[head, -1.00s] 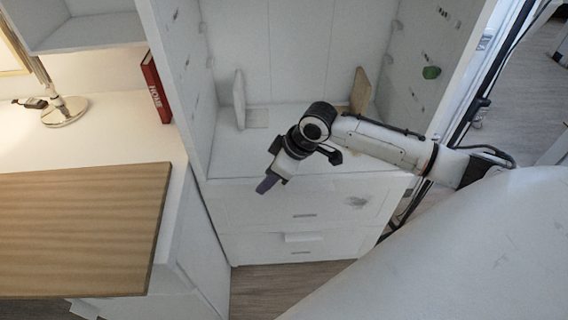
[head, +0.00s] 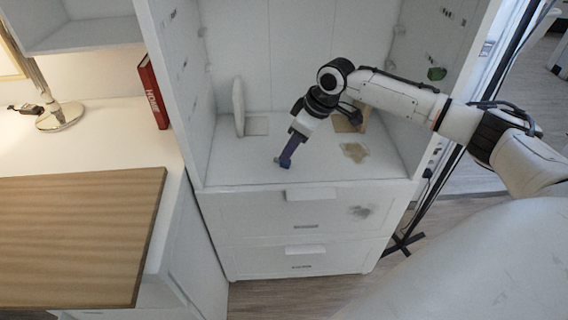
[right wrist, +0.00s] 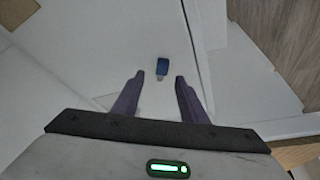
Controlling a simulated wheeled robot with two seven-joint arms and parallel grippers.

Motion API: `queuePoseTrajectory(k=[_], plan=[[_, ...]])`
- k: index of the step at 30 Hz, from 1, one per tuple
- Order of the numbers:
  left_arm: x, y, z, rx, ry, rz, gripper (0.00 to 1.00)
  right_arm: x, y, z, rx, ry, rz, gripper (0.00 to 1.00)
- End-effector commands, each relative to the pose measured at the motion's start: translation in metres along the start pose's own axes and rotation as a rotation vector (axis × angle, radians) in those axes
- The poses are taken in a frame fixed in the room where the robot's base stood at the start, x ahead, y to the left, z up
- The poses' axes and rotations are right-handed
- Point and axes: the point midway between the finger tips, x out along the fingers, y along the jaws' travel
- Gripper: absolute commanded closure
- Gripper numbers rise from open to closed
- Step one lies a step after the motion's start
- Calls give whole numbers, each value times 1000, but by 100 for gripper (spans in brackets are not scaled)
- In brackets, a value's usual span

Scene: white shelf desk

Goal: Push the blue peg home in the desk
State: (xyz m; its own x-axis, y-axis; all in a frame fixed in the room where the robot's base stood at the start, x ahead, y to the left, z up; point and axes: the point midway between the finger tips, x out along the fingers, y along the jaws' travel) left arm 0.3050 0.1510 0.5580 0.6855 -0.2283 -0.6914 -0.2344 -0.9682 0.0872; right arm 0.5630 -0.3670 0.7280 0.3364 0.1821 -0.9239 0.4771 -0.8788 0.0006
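The blue peg (right wrist: 162,66) shows in the right wrist view against a white surface, just past the fingertips and between their lines. Its near end looks paler. In the head view a small blue patch (head: 283,162) at the fingertips seems to be the same peg, low over the cabinet's bottom shelf. My right gripper (right wrist: 159,77) is open, with its two dark purple fingers apart and nothing between them. In the head view my right gripper (head: 290,152) points down to the left inside the white cabinet (head: 240,170). How deep the peg sits cannot be told. My left gripper is out of view.
A white upright panel (head: 238,107) stands on the shelf at left. Drawers (head: 305,215) lie below. Left are a wooden board (head: 80,235), a red book (head: 152,92) and a lamp (head: 60,115).

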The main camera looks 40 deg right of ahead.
Motion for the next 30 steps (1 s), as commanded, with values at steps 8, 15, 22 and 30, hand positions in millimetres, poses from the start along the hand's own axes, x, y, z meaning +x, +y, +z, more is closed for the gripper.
queuePoseTrajectory(k=[8, 15, 22, 30], plan=[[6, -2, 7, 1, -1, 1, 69, 40, -3, 2, 1, 0, -1, 61], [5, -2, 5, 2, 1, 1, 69, 41, -3, 2, 1, 0, 0, 63], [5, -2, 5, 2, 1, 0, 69, 41, -3, 2, 0, 0, 0, 100], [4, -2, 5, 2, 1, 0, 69, 40, -3, 1, 0, 1, 0, 100]])
